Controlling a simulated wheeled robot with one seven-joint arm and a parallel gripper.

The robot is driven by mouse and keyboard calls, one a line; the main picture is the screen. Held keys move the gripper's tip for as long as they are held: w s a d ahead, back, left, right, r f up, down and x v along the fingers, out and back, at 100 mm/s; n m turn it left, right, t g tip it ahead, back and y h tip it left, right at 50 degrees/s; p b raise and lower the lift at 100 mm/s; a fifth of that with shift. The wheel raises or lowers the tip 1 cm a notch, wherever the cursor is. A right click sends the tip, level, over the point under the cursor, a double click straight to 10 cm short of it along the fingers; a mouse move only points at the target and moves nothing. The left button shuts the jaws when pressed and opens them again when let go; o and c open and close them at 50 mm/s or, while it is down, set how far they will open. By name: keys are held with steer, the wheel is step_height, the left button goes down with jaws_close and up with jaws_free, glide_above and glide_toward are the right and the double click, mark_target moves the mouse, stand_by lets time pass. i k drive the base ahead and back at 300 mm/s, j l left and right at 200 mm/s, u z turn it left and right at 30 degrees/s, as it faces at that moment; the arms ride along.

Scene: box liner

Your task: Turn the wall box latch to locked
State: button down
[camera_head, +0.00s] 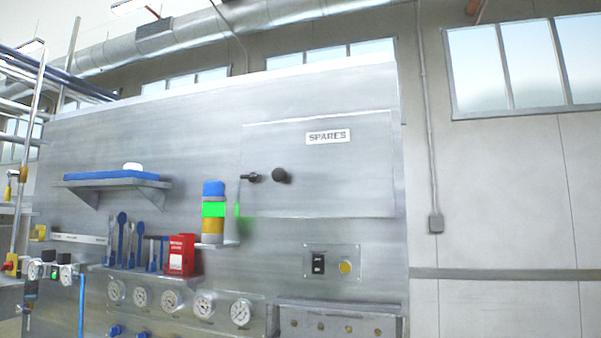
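The wall box is a flat grey panel door (345,185) with a white "SPARES" label (328,137), in the upper middle of the head view. A small dark latch-like part (251,178) sits at the door's left edge. A round dark knob (281,176) is on the door right of the latch-like part. The door looks shut against the panel. I cannot tell whether the latch is locked. My gripper is not in view.
A bottle with blue, green and yellow bands (213,225) stands on a small ledge below left of the latch. A red box (181,255), blue tools, a shelf (118,183) and gauges (172,300) are further left and below. A switch plate (332,264) is below the door.

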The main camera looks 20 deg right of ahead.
mark_target(253, 178)
steer(key=i+j, duration=0.15)
steer(key=j, duration=0.25)
steer(key=i+j, duration=0.2)
steer(key=j, duration=0.2)
steer(key=i+j, duration=0.15)
steer(key=j, duration=0.2)
steer(key=i+j+z, duration=0.1)
steer(key=j, duration=0.3)
steer(key=i+j, duration=0.2)
steer(key=j, duration=0.2)
steer(key=i+j, duration=0.15)
steer(key=j, duration=0.25)
steer(key=i+j, duration=0.15)
steer(key=j, duration=0.3)
steer(key=i+j, duration=0.15)
steer(key=j, duration=0.25)
steer(key=i+l+z, duration=0.05)
